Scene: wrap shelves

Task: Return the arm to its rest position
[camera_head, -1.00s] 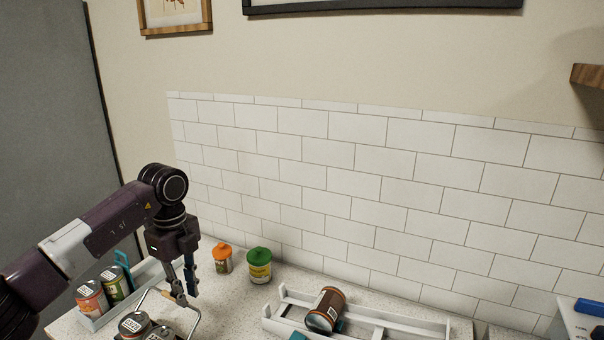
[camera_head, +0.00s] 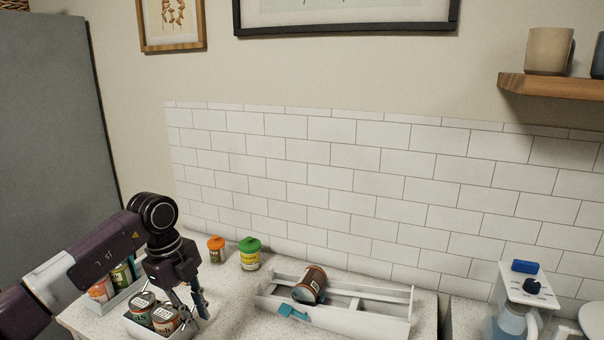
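My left arm comes in from the left, and my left gripper (camera_head: 190,312) hangs downward at the lower left of the head view. Its two fingers look apart, with nothing clearly between them. They are beside two labelled cans (camera_head: 165,317) in a small white carrier (camera_head: 133,327); whether they touch the carrier or its handle is hard to tell. My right gripper is not in view.
Behind my arm another pale tray (camera_head: 118,297) holds cans. An orange-lidded jar (camera_head: 216,249) and a green-lidded jar (camera_head: 250,253) stand near the wall. A white rack (camera_head: 375,318) holds a tilted brown can (camera_head: 310,285). A coffee machine (camera_head: 528,290) stands right.

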